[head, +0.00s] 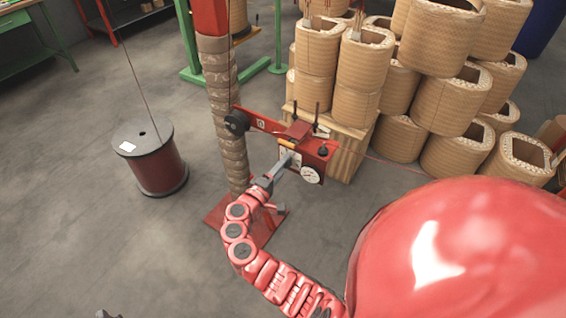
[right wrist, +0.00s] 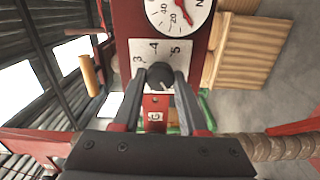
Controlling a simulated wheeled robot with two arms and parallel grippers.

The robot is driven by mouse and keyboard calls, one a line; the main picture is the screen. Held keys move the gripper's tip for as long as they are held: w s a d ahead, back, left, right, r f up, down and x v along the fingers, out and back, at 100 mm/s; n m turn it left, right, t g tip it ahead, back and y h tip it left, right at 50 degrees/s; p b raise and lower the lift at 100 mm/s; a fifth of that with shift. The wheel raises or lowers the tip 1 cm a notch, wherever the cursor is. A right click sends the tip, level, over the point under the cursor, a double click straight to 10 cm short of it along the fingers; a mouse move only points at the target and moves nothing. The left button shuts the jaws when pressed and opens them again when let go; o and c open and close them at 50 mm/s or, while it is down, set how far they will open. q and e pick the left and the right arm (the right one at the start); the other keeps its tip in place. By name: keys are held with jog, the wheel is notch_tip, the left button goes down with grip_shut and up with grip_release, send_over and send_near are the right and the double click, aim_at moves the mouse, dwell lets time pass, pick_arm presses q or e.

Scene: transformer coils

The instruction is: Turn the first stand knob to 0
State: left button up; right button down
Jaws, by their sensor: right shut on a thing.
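The red stand box (head: 318,150) is fixed out from a wrapped post, with a round dial (head: 311,175) on its face. In the right wrist view the dark stand knob (right wrist: 160,75) sits on a white scale plate (right wrist: 147,55) showing 3, 4 and 5. My right gripper (right wrist: 162,82) is shut on this knob, one finger on each side; the knob's pointer mark is too small to read. In the head view my right gripper (head: 289,158) reaches the box front and hides the knob. A small dark piece at the bottom left edge may be my left gripper (head: 105,314).
The wrapped post (head: 222,110) rises from a red base plate (head: 262,228). A dark red spool (head: 155,165) stands on the floor to the left. Wound coils (head: 395,135) are stacked behind on the right. The floor at front left is clear.

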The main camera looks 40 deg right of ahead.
jog(key=shift+n, duration=0.5)
jog(key=shift+c, duration=2.4)
grip_release()
jog(key=b+v, duration=0.2)
jog(key=v, duration=1.5)
jog(key=shift+a, duration=0.25)
